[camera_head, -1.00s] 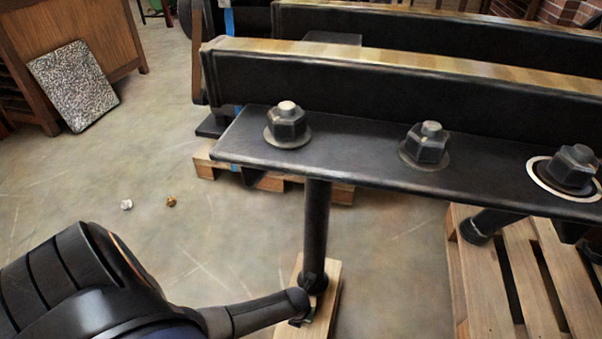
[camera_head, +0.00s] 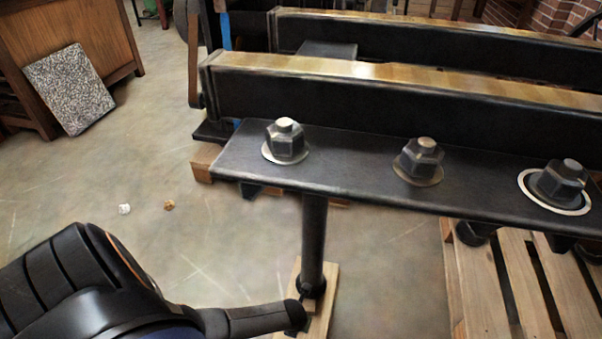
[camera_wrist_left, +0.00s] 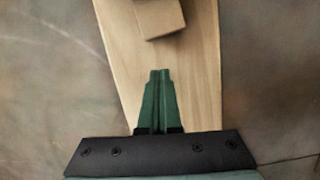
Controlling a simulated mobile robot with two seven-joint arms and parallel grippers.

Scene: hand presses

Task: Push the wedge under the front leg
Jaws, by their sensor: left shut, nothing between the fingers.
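The front leg (camera_head: 313,245) is a dark round post under the near end of the press. Its foot is over a pale wooden board (camera_head: 323,318) on the floor. A small wooden block, apparently the wedge (camera_wrist_left: 160,20), lies on the board ahead of the fingertips, with a visible gap in the picture. The head view hides the wedge behind the leg and gripper. My right gripper is not in view.
The dark press flange (camera_head: 350,165) with several large bolts overhangs the leg. A wooden pallet (camera_head: 485,275) is on the right. Two small pieces, one white (camera_head: 124,209) and one brown (camera_head: 169,205), lie on the open floor to the left.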

